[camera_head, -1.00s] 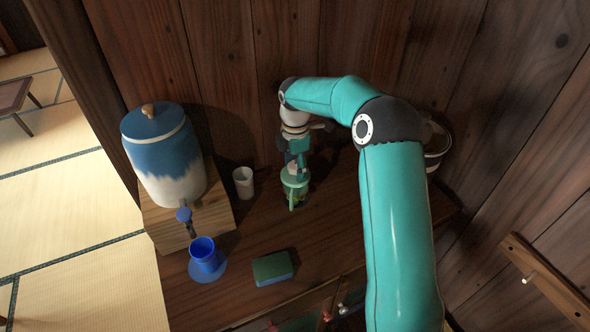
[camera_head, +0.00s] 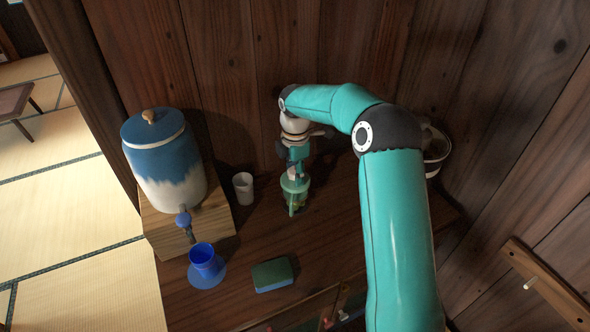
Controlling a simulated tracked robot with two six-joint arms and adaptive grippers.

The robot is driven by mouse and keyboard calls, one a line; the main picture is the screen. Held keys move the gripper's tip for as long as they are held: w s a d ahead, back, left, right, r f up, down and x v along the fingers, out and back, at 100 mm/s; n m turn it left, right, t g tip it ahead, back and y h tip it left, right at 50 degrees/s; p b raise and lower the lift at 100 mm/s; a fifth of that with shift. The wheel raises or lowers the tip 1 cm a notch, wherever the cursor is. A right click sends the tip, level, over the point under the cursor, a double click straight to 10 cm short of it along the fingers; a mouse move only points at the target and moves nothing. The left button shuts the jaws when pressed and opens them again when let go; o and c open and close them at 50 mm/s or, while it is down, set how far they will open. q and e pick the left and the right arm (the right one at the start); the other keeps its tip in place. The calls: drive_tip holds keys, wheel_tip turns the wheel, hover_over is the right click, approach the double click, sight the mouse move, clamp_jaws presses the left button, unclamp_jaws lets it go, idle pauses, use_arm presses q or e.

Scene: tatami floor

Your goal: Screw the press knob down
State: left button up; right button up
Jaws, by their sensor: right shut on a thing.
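The press (camera_head: 295,186) is a small green, see-through vessel standing on the dark wooden counter, right of the white cup. My right gripper (camera_head: 297,171) points down onto its top and is shut on the press knob. The knob itself is hidden by the fingers, so how far down it sits cannot be seen. The right arm reaches over from the lower right. My left gripper is not in view.
A blue and white dispenser (camera_head: 165,160) stands on a wooden box (camera_head: 210,218) at left. A white cup (camera_head: 243,187), a blue cup on a saucer (camera_head: 203,258) and a green sponge-like block (camera_head: 272,275) are nearby. A pail (camera_head: 436,150) stands behind my arm. The wooden wall is close behind.

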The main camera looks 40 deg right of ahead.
drive_tip(key=shift+s+a+f, duration=0.1)
drive_tip(key=shift+s+f, duration=0.05)
drive_tip(key=shift+f, duration=0.25)
drive_tip(key=m, duration=1.5)
drive_tip(key=shift+m+b, duration=0.3)
drive_tip(key=shift+m, duration=0.1)
drive_tip(key=m, duration=0.4)
drive_tip(key=o, duration=0.8)
drive_tip(key=shift+f, duration=0.1)
drive_tip(key=shift+o, duration=0.2)
drive_tip(key=shift+r, duration=0.2)
